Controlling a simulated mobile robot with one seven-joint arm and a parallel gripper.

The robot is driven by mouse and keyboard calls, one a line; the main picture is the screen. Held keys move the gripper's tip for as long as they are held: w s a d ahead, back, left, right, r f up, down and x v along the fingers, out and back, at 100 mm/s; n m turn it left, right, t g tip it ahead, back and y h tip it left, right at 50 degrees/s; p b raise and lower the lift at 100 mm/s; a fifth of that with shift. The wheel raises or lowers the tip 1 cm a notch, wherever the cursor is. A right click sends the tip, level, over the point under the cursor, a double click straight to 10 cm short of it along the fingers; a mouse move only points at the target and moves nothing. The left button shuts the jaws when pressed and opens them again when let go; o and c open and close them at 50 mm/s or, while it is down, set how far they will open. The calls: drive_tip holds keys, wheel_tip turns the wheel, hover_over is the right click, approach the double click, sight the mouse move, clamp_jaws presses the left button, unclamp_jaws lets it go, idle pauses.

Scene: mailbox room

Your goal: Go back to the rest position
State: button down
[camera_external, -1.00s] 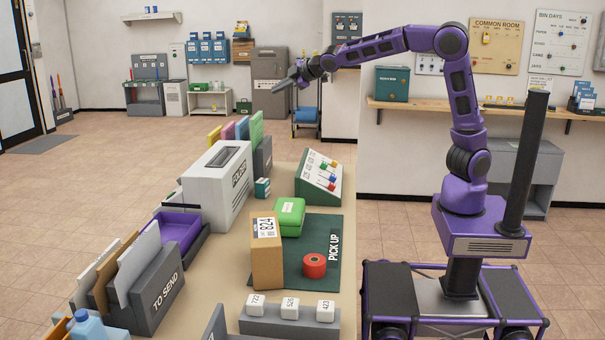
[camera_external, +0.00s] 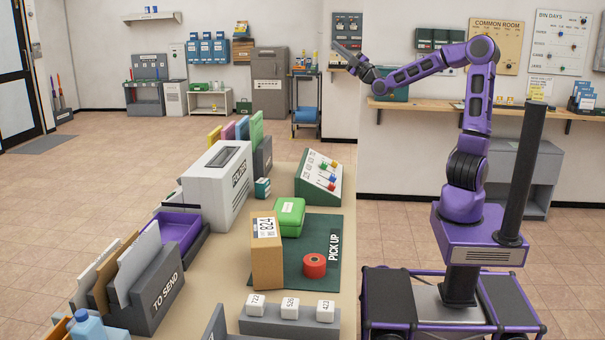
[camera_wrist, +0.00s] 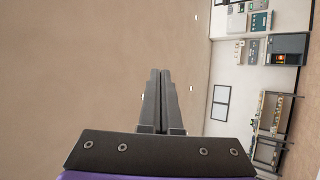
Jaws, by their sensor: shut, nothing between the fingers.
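My gripper (camera_external: 343,52) is up in the air in the external view, beyond the far end of the table and in front of the back wall. My purple arm reaches left from its base, with the elbow high and the forearm sloping down to the left. In the wrist view my gripper (camera_wrist: 160,75) has its two grey fingers side by side, shut and empty. It touches nothing.
The table (camera_external: 200,300) carries a tan parcel (camera_external: 266,262), a green box (camera_external: 289,215), a red roll (camera_external: 314,266) and a white slotted box (camera_external: 215,180). A wall shelf (camera_external: 440,108) with a dark green box (camera_external: 395,88) is behind my arm. The floor at left is free.

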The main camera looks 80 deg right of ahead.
drive_tip(key=a+f+m+g+y+p, duration=0.2)
drive_tip(key=a+f+m+g+y, duration=0.25)
drive_tip(key=a, duration=0.65)
drive_tip(key=a+f+m+g+y+p, duration=0.1)
drive_tip(key=a+f+g+y+p, duration=0.15)
drive_tip(key=a+f+y, duration=0.6)
drive_tip(key=s+a+f+g, duration=0.2)
drive_tip(key=s+a+g, duration=0.1)
drive_tip(key=s+a, duration=0.2)
drive_tip(key=s+a+f+m+g+p, duration=0.1)
drive_tip(key=s+a+f+g, duration=0.1)
drive_tip(key=s+a, duration=0.3)
drive_tip(key=s+a+f+m+g, duration=0.1)
drive_tip(key=s+a+f+g, duration=0.2)
drive_tip(key=s+a, duration=0.2)
drive_tip(key=s, duration=0.2)
drive_tip(key=shift+s+a+g+h, duration=0.35)
drive_tip(key=shift+g+h, duration=0.05)
drive_tip(key=shift+r+m, duration=0.1)
drive_tip(key=shift+m, duration=0.15)
